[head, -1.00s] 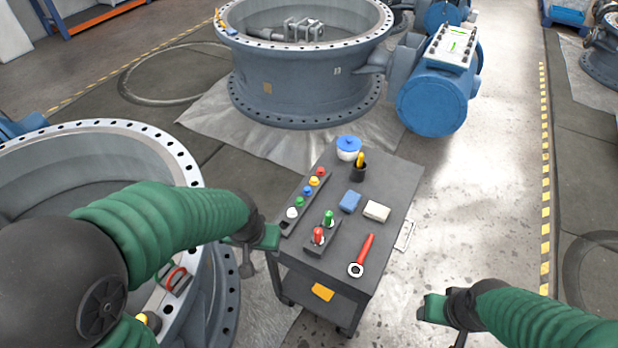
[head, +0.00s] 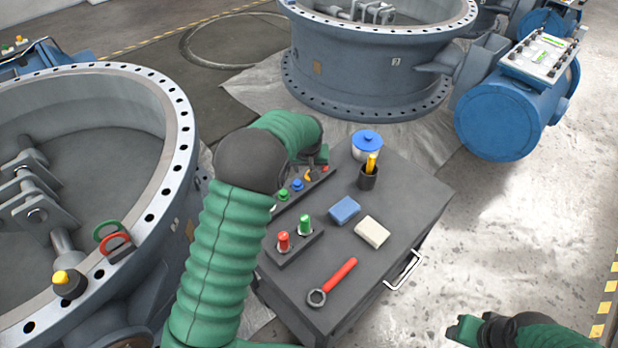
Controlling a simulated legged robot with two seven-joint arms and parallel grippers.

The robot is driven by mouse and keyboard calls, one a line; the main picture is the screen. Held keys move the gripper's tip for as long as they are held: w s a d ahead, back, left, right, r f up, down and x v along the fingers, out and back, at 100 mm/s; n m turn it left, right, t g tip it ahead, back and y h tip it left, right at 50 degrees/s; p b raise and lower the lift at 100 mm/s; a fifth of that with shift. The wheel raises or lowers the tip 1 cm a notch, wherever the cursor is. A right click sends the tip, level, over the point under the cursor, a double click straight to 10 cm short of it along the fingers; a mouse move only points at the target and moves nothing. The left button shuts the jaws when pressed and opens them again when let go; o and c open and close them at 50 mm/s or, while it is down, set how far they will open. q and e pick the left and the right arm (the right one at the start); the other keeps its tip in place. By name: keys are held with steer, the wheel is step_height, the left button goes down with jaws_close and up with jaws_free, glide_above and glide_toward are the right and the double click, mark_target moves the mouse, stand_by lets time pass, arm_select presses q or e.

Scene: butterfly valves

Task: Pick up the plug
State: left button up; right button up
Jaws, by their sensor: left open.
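Several coloured plug-like pieces stand in a dark strip on the cart: a green one (head: 284,195), a blue one (head: 297,185), a yellow one (head: 308,175) and a red one (head: 325,169). The strip's near end is hidden by my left arm. A red piece (head: 284,242) and a green piece (head: 305,224) stand upright in a separate dark holder. I cannot tell which is the plug. My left gripper (head: 314,164) is open, at the strip's far end by the yellow and red pieces; contact is unclear. My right gripper (head: 462,330) is right of the cart, its jaws unclear.
The dark cart top (head: 405,200) also bears a blue-lidded bowl (head: 367,145), a cup (head: 368,178), a blue block (head: 344,210), a white block (head: 373,231) and a red-handled wrench (head: 333,281). Large valve rings (head: 375,65) stand behind and at left (head: 165,130).

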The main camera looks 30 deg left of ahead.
arm_select(q)
steer(key=f, duration=0.1)
steer(key=w+f, duration=0.1)
steer(key=f, duration=0.1)
steer(key=w+f+b, duration=0.1)
steer(key=shift+w+d+f, duration=0.15)
steer(key=shift+a, duration=0.4)
steer(key=c, duration=0.7)
steer(key=shift+d, duration=0.2)
jaws_close()
